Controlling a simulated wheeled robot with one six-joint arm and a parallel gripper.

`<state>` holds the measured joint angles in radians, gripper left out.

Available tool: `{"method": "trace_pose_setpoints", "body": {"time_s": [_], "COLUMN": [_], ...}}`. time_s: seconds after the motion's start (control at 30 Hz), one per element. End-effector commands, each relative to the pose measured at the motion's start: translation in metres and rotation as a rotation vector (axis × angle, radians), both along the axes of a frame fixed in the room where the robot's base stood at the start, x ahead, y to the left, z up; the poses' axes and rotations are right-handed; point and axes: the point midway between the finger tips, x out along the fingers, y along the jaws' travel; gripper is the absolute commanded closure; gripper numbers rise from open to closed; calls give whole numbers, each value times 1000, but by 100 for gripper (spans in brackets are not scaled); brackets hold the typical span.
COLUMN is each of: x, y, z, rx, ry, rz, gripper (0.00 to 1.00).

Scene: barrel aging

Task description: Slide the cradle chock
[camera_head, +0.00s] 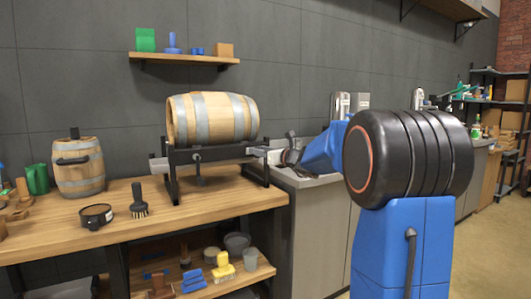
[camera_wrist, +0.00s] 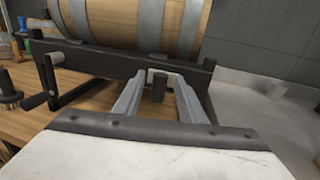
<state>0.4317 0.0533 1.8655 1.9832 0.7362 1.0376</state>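The barrel (camera_head: 212,118), pale wood with grey hoops, lies on its side on a dark cradle (camera_head: 215,154) on the bench. In the wrist view the barrel (camera_wrist: 135,22) fills the top, above the cradle's dark rail (camera_wrist: 95,58). My gripper (camera_head: 270,155) is at the cradle's right end. In the wrist view my gripper (camera_wrist: 159,92) has its two grey fingers apart, reaching toward the rail. A short dark upright peg (camera_wrist: 159,86) stands between them, with gaps visible on both sides. I cannot tell whether this peg is part of the chock.
A crank handle (camera_wrist: 12,92) sticks out of the cradle's front. A brush (camera_head: 138,200), a round black tin (camera_head: 96,216) and a small keg (camera_head: 79,167) stand left on the bench. A grey counter (camera_head: 308,178) adjoins the bench on the right.

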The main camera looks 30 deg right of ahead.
Motion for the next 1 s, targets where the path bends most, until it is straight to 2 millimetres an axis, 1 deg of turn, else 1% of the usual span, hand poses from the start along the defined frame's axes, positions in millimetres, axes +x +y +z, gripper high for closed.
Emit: {"method": "trace_pose_setpoints", "body": {"time_s": [1.0], "x": [-62], "y": [-16], "z": [0], "rx": [0], "ry": [0], "rz": [-2], "gripper": [63]}}
